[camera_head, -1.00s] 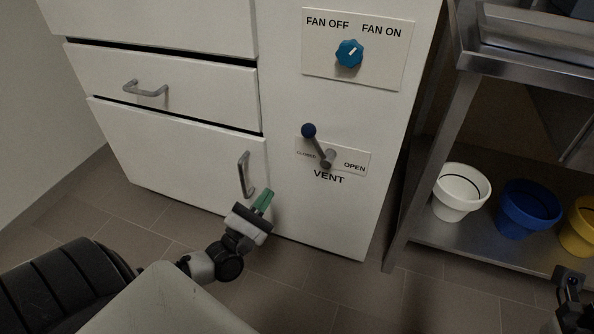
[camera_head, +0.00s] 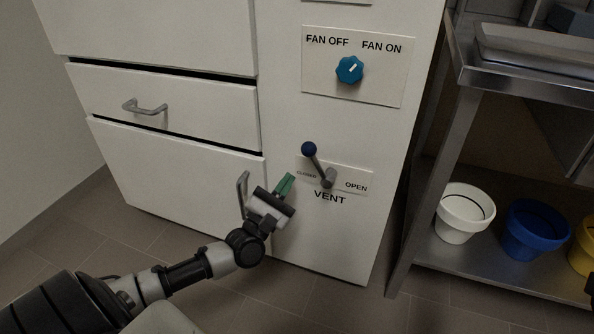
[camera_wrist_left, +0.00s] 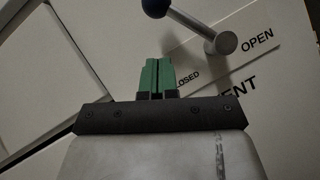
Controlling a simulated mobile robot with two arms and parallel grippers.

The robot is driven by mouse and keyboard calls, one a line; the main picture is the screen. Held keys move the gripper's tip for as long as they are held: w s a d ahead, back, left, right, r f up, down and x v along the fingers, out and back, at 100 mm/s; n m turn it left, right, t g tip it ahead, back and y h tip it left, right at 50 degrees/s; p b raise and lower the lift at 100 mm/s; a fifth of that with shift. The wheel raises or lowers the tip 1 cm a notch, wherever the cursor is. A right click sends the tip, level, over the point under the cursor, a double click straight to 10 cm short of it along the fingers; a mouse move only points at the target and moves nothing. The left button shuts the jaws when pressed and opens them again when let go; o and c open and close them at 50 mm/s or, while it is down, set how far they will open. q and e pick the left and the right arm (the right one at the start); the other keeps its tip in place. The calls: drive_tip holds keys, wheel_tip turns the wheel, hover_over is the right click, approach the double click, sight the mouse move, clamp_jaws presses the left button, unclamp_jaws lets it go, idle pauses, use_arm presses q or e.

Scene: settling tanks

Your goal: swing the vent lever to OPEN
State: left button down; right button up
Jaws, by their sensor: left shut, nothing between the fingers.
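The vent lever (camera_head: 319,166) is a grey rod with a dark blue ball knob (camera_head: 309,149). Its pivot (camera_head: 328,178) sits on a white plate (camera_head: 353,180) marked CLOSED at left and OPEN at right, above the word VENT. The knob points up and left, over the CLOSED side. My left gripper (camera_head: 288,183), with green fingers, is shut and empty, a little below and left of the lever and apart from it. In the left wrist view the shut fingers (camera_wrist_left: 157,76) are below the knob (camera_wrist_left: 155,6) and left of the pivot (camera_wrist_left: 222,42). My right gripper is not in view.
A blue fan knob (camera_head: 349,69) is on a plate above the lever. A drawer handle (camera_head: 145,107) and a door handle (camera_head: 243,194) stick out at left, the door handle close to my left gripper. A metal shelf with white (camera_head: 465,212) and blue (camera_head: 534,229) pots stands at right.

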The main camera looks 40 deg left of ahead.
use_arm(q)
drive_tip(key=shift+w+d+r, duration=0.25)
drive_tip(key=shift+w+r, duration=0.1)
drive_tip(key=shift+r, duration=0.35)
drive_tip(key=shift+w+d+r, duration=0.3)
drive_tip(key=shift+w+r, duration=0.05)
drive_tip(key=shift+r, duration=0.3)
drive_tip(key=shift+w+d+r, duration=0.25)
drive_tip(key=shift+w+r, duration=0.1)
drive_tip(key=shift+r, duration=0.35)
